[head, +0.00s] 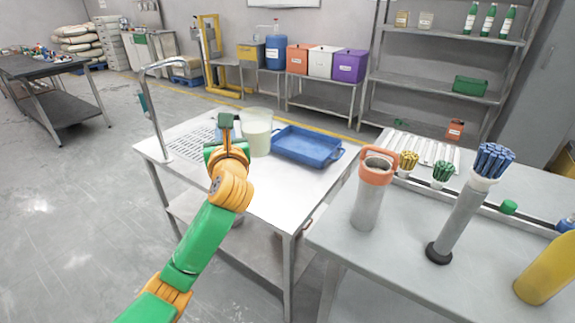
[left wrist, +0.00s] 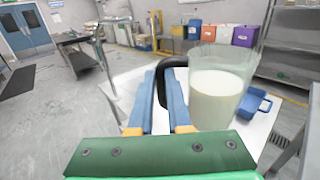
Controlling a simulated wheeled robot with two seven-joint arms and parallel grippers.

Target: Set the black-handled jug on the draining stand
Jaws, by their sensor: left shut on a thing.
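The jug (head: 257,136) is clear with a pale milky liquid inside. It is upright at the steel table, left of the blue tray; I cannot tell whether its base touches the surface. In the left wrist view the jug (left wrist: 217,95) is close on the right, with its black handle (left wrist: 163,82) between my fingers. My left gripper (head: 226,130) is shut on that handle; its fingers also show in the left wrist view (left wrist: 164,98). A slotted draining surface (head: 186,145) lies on the steel table left of the jug, partly hidden by my gripper. My right gripper is not in view.
The blue tray (head: 307,146) sits right of the jug. A tall metal tap (head: 153,110) rises at the table's left edge. The table front (head: 270,200) is bare. An orange-topped canister (head: 371,195) and brush holders stand on the right table.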

